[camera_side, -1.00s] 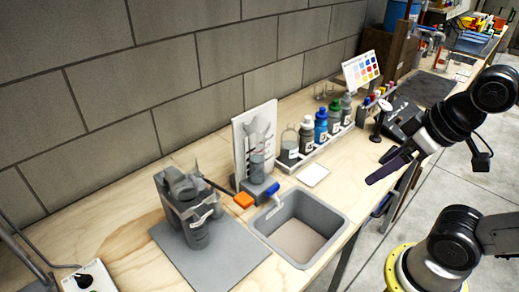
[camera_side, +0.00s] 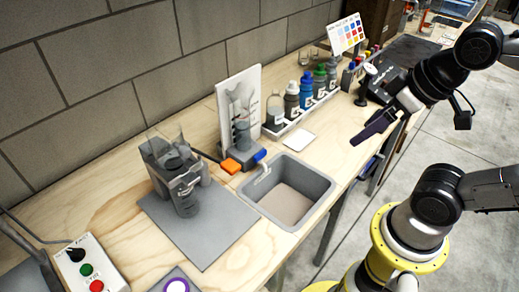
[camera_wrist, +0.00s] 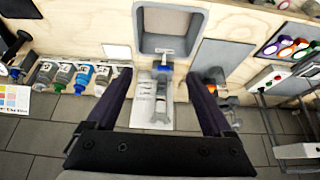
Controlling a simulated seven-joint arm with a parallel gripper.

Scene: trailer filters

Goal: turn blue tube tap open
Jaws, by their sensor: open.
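The blue tap (camera_side: 259,155) is a small blue handle at the back edge of the sink, beside the grey base of a clear tube (camera_side: 243,133) that stands before a white panel. In the wrist view the blue tap (camera_wrist: 163,67) shows just below the sink, between my fingers in the picture. Whether the tap is open or shut is too small to tell.
An orange block (camera_side: 230,167) sits close to the left of the blue tap. The grey sink (camera_side: 318,186) lies in front. A grey mat (camera_side: 222,238) with a filter stand is at the left. Several bottles stand in a white rack (camera_side: 295,125). A white card (camera_side: 299,136) lies on the bench.

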